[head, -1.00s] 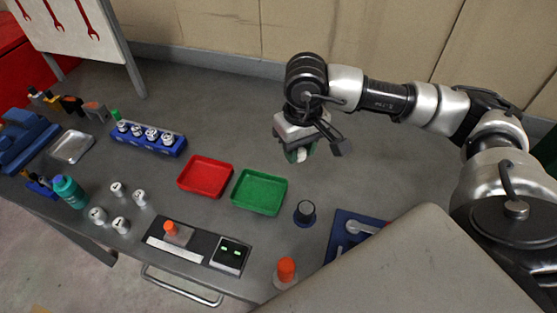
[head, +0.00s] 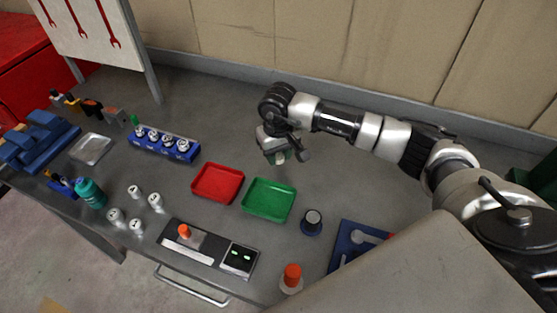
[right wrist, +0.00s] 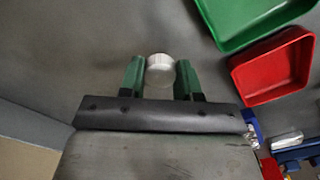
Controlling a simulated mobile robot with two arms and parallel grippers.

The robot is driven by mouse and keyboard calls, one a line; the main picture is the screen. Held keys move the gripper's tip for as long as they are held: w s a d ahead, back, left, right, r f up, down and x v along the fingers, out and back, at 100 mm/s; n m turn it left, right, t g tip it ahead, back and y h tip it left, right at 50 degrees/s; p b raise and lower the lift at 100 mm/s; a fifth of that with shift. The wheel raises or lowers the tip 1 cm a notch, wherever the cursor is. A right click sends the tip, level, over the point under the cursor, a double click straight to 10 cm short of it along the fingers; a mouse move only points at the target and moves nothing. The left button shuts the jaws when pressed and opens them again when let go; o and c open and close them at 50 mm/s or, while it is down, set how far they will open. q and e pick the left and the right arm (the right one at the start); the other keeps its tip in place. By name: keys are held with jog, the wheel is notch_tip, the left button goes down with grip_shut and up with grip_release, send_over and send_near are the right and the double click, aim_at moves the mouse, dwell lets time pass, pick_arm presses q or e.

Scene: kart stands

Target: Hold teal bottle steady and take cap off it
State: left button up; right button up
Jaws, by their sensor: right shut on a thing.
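The teal bottle (head: 91,193) stands upright at the left front of the bench. Its top also looks teal, and I cannot make out the cap's edge. My right gripper (head: 281,158) is over the bench behind the green tray, far to the right of the bottle. In the right wrist view, its green fingers (right wrist: 159,77) are shut on a pale round piece (right wrist: 160,68). That piece looks like the small white cylinders near the bottle. My left gripper is not in view.
Several white cylinders (head: 135,192) stand right of the bottle. A blue rack (head: 150,150) holds more. A red tray (head: 217,183) and green tray (head: 268,199) lie mid-bench. An orange-capped bottle (head: 291,279) stands at the front. Bench behind the trays is clear.

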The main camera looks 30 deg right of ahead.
aim_at(279, 156)
notch_tip(279, 156, down, 3)
jog(key=shift+f+p, duration=0.15)
jog(key=shift+p, duration=0.5)
jog(key=shift+f, duration=0.3)
jog(key=o, duration=1)
jog(key=shift+b, duration=0.3)
